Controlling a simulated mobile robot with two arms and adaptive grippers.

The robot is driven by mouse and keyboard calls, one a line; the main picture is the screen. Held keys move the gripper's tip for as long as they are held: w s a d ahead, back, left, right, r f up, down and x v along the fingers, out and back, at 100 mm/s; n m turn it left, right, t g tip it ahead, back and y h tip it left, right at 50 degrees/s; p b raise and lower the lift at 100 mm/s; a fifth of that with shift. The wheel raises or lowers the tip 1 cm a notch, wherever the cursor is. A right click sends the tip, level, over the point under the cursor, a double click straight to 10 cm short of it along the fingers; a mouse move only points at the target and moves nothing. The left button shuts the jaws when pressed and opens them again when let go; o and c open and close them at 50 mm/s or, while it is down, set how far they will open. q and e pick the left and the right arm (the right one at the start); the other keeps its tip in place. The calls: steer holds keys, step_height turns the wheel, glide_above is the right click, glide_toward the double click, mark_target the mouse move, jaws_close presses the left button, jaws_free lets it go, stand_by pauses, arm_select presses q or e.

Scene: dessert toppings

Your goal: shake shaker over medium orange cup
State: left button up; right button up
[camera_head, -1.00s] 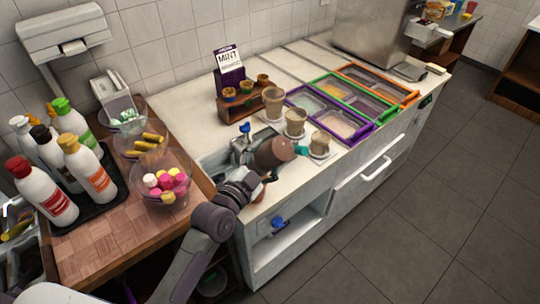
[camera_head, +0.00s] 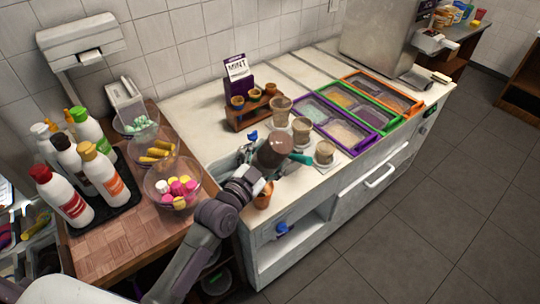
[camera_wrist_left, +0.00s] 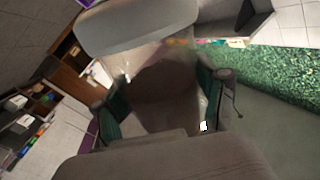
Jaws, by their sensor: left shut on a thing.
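A brown shaker (camera_head: 271,153) is held in my left gripper (camera_head: 276,149) above the counter's near left part, and it looks tilted. In the left wrist view the dark brown shaker (camera_wrist_left: 158,98) fills the space between the green-padded fingers. Three beige cups stand in a row just right of the gripper: a back one (camera_head: 280,110), a middle one (camera_head: 301,129) and a front one (camera_head: 324,152). The shaker is left of these cups, not clearly over any. I cannot tell which is the medium orange cup. My right gripper is not in view.
A copper cup (camera_head: 264,196) sits near the counter's front edge, beside my arm. A wooden rack (camera_head: 254,111) stands behind, topping trays (camera_head: 347,131) to the right. Bowls (camera_head: 173,190) and bottles (camera_head: 103,172) occupy the wooden table at left.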

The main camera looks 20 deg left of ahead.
mark_target(270, 171)
arm_select(q)
steer(key=shift+r+p, duration=0.55)
steer(key=shift+r, duration=0.35)
steer(key=shift+f+b, duration=2.65)
steer(key=shift+f, duration=0.95)
step_height(270, 171, up, 8)
steer(key=p, duration=0.7)
steer(key=shift+f, duration=0.25)
step_height(270, 171, down, 8)
steer(key=b, duration=0.6)
steer(key=shift+f, duration=0.25)
steer(key=shift+r, duration=0.2)
